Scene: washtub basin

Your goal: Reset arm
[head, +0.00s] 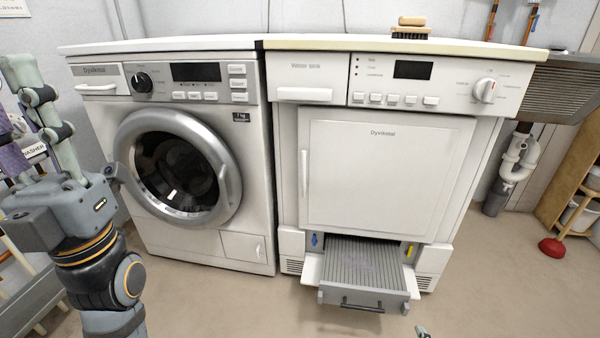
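My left arm rises at the left edge, in front of the washing machine's left side. Its pale upper end (45,110), with black joints, points up and looks empty. I cannot make out the gap between its fingers. A small pale tip (422,331) shows at the bottom edge, right of the middle. It seems to be part of my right gripper; the rest is out of the picture. It is just below and to the right of the pulled-out drawer (365,298), apart from it in the picture.
A washing machine (255,200) with a shut round door stands left of a white dryer (385,170) with a shut door. The dryer's low drawer sticks out. A brush (411,33) lies on top. A red plunger (552,247) and wooden shelf (575,180) stand right. The front floor looks clear.

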